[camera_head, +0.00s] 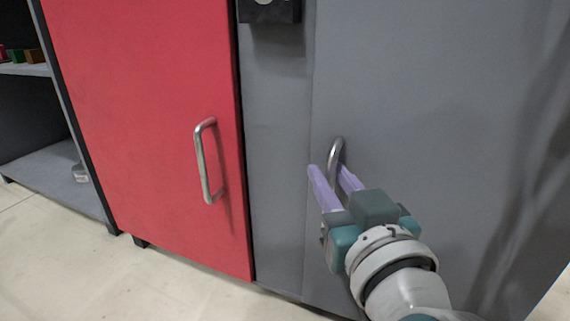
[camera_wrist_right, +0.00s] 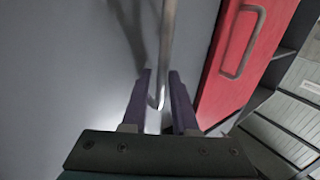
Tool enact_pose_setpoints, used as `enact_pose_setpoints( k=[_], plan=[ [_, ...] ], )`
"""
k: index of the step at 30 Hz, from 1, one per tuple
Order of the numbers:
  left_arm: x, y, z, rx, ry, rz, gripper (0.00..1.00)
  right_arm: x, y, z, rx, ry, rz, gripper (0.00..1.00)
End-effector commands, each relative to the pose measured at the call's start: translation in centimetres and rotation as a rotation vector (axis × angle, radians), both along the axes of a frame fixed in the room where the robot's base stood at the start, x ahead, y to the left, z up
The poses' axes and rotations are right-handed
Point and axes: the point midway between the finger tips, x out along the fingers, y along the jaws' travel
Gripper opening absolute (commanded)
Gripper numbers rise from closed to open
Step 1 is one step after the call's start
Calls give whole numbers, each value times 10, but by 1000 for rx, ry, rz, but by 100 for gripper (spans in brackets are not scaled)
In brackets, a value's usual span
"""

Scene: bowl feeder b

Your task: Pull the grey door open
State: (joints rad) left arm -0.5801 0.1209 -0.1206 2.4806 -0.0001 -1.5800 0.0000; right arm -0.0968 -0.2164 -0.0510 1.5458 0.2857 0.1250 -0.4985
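The grey door (camera_head: 430,90) fills the right of the head view and appears closed; it also shows on the left of the right wrist view (camera_wrist_right: 60,70). Its metal handle (camera_head: 336,147) stands near the door's left edge. My right gripper (camera_head: 328,172) is at the handle with its purple fingers apart. In the right wrist view the handle (camera_wrist_right: 166,50) runs down between the two open fingers (camera_wrist_right: 160,78), with a gap visible to each side near its lower end. The lower part of the handle is hidden in the head view. My left gripper is not in view.
A red door (camera_head: 150,120) with its own metal handle (camera_head: 207,160) is to the left of the grey door. A dark box (camera_head: 270,10) is on the grey panel above. An open shelf (camera_head: 45,175) stands far left. Pale floor (camera_head: 60,245) lies in front.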

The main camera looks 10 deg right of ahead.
Motion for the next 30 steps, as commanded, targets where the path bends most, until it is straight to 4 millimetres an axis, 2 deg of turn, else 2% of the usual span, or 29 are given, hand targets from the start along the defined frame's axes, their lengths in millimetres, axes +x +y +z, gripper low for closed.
enact_pose_setpoints(
  k=[3, 10, 11, 30],
  plan=[
    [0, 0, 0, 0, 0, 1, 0, 0, 0, 0, 0, 0, 0, 27],
    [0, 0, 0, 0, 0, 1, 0, 0, 0, 0, 0, 0, 0, 1],
    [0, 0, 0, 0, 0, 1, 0, 0, 0, 0, 0, 0, 0, 0],
    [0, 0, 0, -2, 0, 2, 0, -1, 0, 0, 0, 0, -1, 0]
  ],
)
